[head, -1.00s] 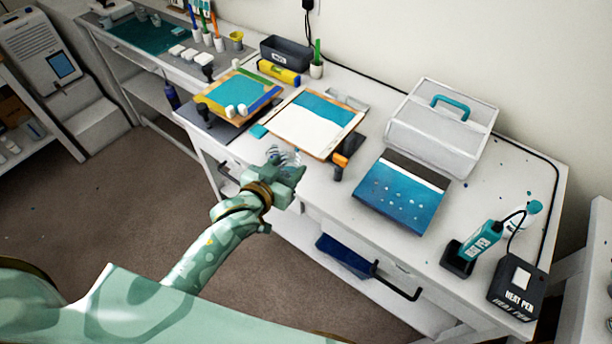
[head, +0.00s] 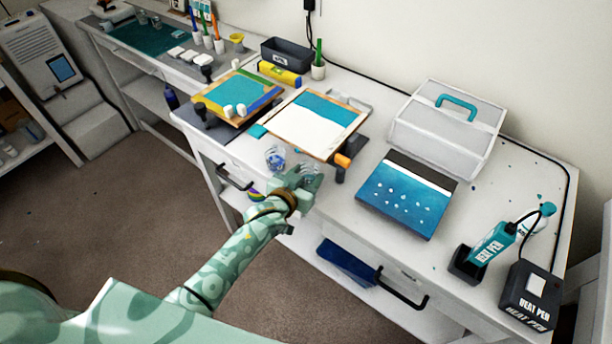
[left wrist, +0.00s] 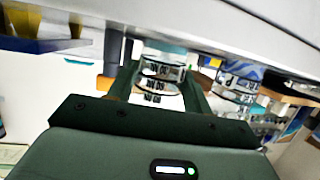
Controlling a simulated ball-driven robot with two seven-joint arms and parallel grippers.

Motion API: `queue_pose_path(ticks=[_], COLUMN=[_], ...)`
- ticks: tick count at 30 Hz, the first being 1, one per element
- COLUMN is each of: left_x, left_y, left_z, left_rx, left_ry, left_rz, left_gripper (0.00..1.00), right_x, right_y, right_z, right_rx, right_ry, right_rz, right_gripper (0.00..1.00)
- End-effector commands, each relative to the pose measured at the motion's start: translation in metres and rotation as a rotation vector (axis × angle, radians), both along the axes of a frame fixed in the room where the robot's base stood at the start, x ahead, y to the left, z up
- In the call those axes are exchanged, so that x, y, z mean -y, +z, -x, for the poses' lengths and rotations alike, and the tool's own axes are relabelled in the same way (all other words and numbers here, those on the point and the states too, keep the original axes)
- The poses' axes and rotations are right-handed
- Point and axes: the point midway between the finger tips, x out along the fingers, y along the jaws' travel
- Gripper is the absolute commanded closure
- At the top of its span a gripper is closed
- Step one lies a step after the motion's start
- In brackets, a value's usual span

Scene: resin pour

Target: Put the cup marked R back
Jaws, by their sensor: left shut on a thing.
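My left gripper (head: 304,176) is at the front edge of the white table. It is shut on a clear cup with dark printed marks (left wrist: 160,72), which shows between the fingers in the left wrist view; in the head view this cup is mostly hidden by the gripper. I cannot read a letter R on it. A second clear cup with blue and white in it (head: 275,158) stands on the table just left of the gripper; it also shows to the right of the fingers in the left wrist view (left wrist: 238,80). My right gripper is not in view.
A framed board with a white and teal face (head: 318,122) lies behind the gripper. An orange-handled tool (head: 342,162) is close on the right, then a blue panel (head: 405,195). A grey case (head: 447,130) and a heat pen (head: 490,245) stand farther right.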

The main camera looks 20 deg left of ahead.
Motion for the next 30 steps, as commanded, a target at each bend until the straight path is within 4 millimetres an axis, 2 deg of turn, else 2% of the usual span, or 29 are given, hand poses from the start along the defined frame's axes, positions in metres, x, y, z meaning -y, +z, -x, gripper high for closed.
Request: queue_pose_path(ticks=[2, 3, 4, 5, 14, 16, 30], left_x=[0.000, 0.000, 0.000, 0.000, 0.000, -0.001, -0.019], left_y=[-0.003, -0.003, -0.002, -0.002, 0.001, 0.003, 0.032], left_z=[0.000, 0.000, 0.000, 0.000, 0.000, 0.006, 0.099], left_rx=[-0.001, -0.001, -0.001, -0.001, 0.000, -0.001, -0.002], left_ry=[0.000, 0.000, 0.000, 0.000, 0.000, 0.000, 0.001], left_rz=[0.001, 0.000, 0.000, 0.000, 0.000, 0.000, 0.000], left_gripper=[0.73, 0.39, 0.31, 0.28, 0.28, 0.28, 0.28], right_x=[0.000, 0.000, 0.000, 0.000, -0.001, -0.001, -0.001], right_y=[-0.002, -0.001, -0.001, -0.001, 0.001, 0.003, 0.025], right_z=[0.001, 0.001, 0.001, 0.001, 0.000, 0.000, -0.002], right_rx=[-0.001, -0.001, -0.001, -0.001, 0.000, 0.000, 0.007], right_ry=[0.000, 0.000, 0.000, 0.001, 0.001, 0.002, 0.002], right_rz=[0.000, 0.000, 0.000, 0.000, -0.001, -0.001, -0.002], right_gripper=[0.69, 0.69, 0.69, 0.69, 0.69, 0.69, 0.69])
